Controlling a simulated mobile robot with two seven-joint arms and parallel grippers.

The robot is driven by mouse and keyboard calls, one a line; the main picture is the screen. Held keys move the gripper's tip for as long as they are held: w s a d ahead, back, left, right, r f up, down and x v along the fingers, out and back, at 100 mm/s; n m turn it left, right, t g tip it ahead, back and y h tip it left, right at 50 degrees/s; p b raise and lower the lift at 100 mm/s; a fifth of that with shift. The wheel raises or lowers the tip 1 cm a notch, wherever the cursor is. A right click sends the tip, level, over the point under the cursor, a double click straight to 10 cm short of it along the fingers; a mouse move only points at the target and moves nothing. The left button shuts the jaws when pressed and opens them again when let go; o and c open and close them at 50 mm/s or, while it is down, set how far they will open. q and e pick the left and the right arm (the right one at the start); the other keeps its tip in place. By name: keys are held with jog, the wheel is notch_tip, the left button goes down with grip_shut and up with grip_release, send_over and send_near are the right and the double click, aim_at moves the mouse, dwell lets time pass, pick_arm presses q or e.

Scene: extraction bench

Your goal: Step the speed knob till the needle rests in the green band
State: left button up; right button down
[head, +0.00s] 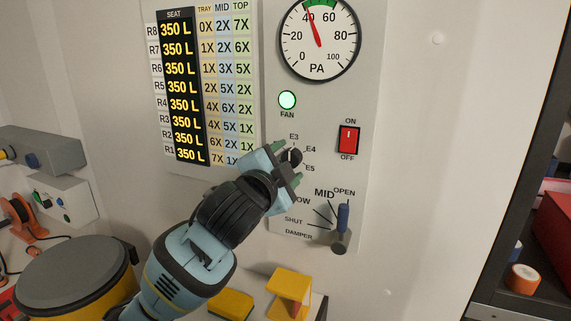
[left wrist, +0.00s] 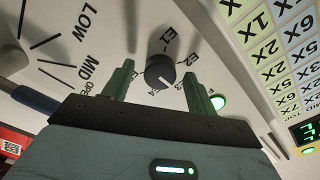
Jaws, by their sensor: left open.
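The speed knob (head: 295,156) is a small dark knob on the grey panel, among the labels E3, E4 and E5. My left gripper (head: 286,163) is at the knob with its fingers open. In the left wrist view the knob (left wrist: 160,72) sits between the two green fingertips (left wrist: 157,82), with a visible gap on each side. The gauge (head: 318,40) above has a red needle (head: 312,27) pointing up and left near 40, by the left end of the green band (head: 321,3). Whether its tip is inside the band is hard to tell. My right gripper is not in view.
A lit green FAN lamp (head: 287,100), a red ON/OFF switch (head: 348,140) and a blue-handled damper lever (head: 342,217) share the panel. A seat chart (head: 180,90) is at left. A yellow block (head: 290,290) stands below. Dark shelving (head: 510,160) is at right.

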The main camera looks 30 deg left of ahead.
pick_arm(q)
jog(key=s, duration=0.7)
jog(key=shift+s+d, duration=0.2)
jog(key=shift+s, duration=0.2)
